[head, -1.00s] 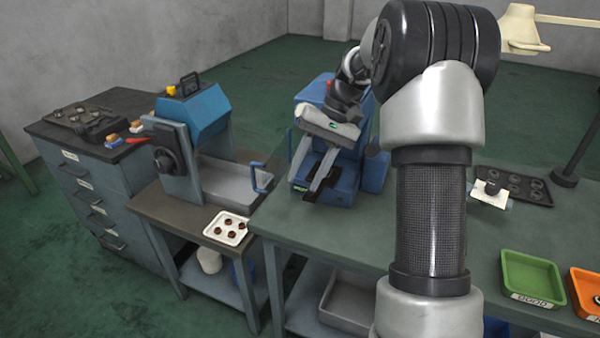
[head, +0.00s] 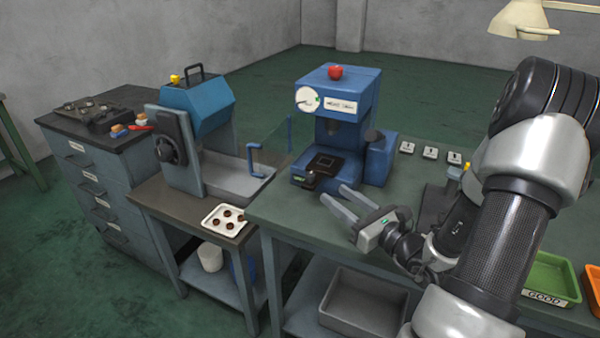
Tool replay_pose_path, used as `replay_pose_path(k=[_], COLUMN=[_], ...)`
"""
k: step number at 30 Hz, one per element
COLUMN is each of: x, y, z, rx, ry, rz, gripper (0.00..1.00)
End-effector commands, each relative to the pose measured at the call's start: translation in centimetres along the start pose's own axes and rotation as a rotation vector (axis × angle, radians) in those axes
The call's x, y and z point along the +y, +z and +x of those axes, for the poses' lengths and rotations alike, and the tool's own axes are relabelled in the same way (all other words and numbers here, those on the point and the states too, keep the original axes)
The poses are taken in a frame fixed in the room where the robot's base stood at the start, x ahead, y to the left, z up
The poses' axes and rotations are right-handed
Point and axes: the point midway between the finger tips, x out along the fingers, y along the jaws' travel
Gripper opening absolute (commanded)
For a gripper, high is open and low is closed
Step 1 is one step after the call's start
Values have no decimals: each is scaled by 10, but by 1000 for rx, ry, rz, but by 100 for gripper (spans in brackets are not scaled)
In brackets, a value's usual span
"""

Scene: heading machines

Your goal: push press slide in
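The blue press (head: 340,100) stands on the green-grey bench, with a red button on top and a white round dial on its front. Its dark slide (head: 325,169) lies at the press's base, below the head, with a small dark handle at its front left; how far in it sits I cannot tell. My gripper (head: 343,202) is in front of the press and a little below the slide in the picture. Its two fingers are apart, point up and left toward the press, and hold nothing. I see a gap between the fingers and the slide.
A teal machine (head: 197,108) with a grey tray stands at the left. A white tray (head: 226,221) with several small dark parts lies before it. Small white-labelled blocks (head: 430,153) stand right of the press. A green bin (head: 550,278) and an orange bin sit at the right.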

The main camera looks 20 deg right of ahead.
Motion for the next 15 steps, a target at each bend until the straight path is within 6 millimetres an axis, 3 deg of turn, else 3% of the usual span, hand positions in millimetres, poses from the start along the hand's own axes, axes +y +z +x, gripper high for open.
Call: replay_pose_path(k=[15], x=[1], y=[-1], z=[112], rx=[-2], ry=[5], rz=[-3], gripper=[38])
